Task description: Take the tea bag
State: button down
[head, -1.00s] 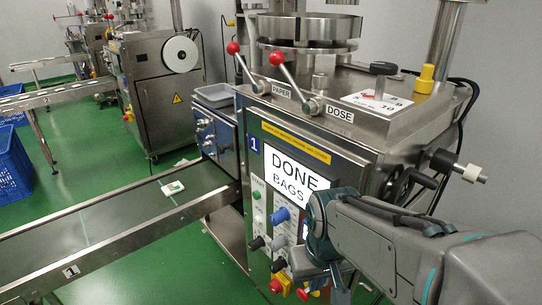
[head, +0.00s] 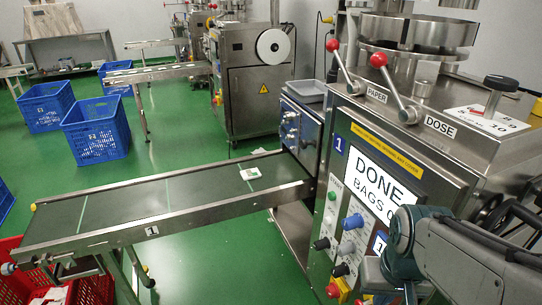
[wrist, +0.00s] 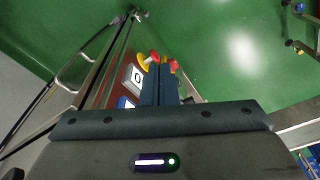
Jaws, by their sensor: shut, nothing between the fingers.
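A small white tea bag with a green mark (head: 250,173) lies flat on the dark conveyor belt (head: 120,208), near the end by the machine. The conveyor runs left from the steel packing machine (head: 385,150), whose screen reads "DONE BAGS". My gripper (wrist: 160,75) is shut and empty in the wrist view, its two fingers together and pointing at the machine's front. In the head view my arm is at the lower right, in front of the control panel, well to the right of the tea bag. The fingertips are hard to make out there.
A red crate (head: 95,290) stands below the conveyor's left end. Blue crates (head: 95,145) stand on the green floor behind it. Levers, knobs and a red button (head: 333,291) stick out of the machine close to my arm. A second machine (head: 245,110) stands farther back.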

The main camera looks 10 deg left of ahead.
aim_at(253, 173)
jog(key=k, duration=0.65)
jog(key=u, duration=0.75)
jog(key=i, duration=0.65)
jog(key=u, duration=0.65)
jog(key=i, duration=0.8)
jog(key=z, duration=0.8)
jog(key=i, duration=0.6)
jog(key=z, duration=0.7)
